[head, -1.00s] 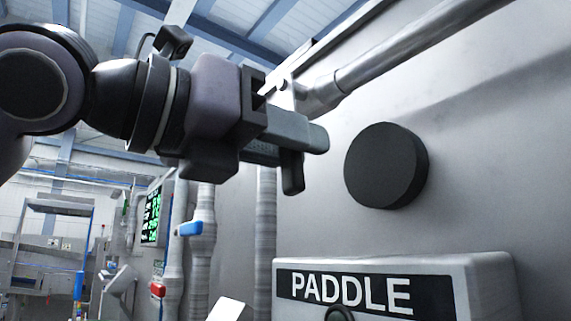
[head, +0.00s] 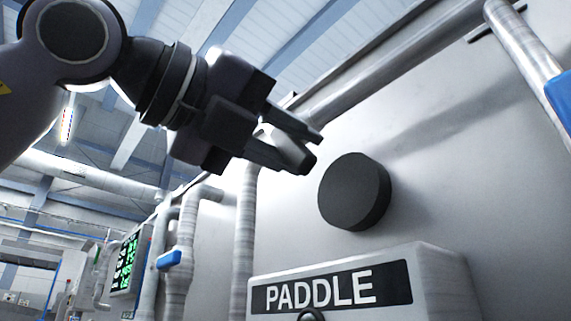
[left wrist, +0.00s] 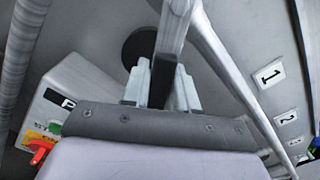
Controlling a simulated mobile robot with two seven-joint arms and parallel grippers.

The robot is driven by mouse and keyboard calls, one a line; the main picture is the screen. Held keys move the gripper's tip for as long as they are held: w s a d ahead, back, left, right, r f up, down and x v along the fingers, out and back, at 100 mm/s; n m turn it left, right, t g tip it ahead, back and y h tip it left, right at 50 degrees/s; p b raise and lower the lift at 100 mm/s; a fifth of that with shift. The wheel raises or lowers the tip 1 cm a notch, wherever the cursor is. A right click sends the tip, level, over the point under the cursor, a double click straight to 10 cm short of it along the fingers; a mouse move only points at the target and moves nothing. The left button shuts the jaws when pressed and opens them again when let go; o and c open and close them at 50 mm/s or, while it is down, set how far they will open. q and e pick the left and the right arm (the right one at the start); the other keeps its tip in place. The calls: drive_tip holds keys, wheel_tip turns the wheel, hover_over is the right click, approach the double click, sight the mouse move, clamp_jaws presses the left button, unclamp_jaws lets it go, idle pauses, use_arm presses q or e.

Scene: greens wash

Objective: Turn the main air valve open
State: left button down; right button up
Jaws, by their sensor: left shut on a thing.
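My left gripper (head: 307,147) is high on the grey wall, up and left of a round black disc (head: 355,191), close to a metal pipe (head: 375,75). In the left wrist view its two pale fingers (left wrist: 162,88) are shut on a grey bar (left wrist: 175,28) with a dark side, which runs up between them. The bar may be the air valve's lever; its pivot is not clearly visible, and no label names the main air valve. The disc also shows behind the fingers in the left wrist view (left wrist: 140,45). My right gripper is not in view.
A grey box with a PADDLE label (head: 335,287) juts out below the disc. Blue-handled fittings sit on pipes at the left (head: 168,259) and far right (head: 562,98). A green-lettered display (head: 125,263) stands at left. Numbered plates (left wrist: 270,75) line the wall.

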sight(282, 142)
use_arm(q)
drive_tip(key=c, duration=1)
unclamp_jaws()
drive_tip(key=shift+o, duration=0.2)
drive_tip(key=shift+s+a, duration=0.15)
drive_tip(key=shift+a, duration=0.15)
drive_tip(key=b+v, duration=0.1)
drive_tip(key=v, duration=0.4)
drive_tip(key=shift+s+a+b, duration=0.1)
drive_tip(key=shift+b, duration=0.25)
drive_tip(key=shift+s+a, duration=0.4)
drive_tip(key=shift+a, duration=0.15)
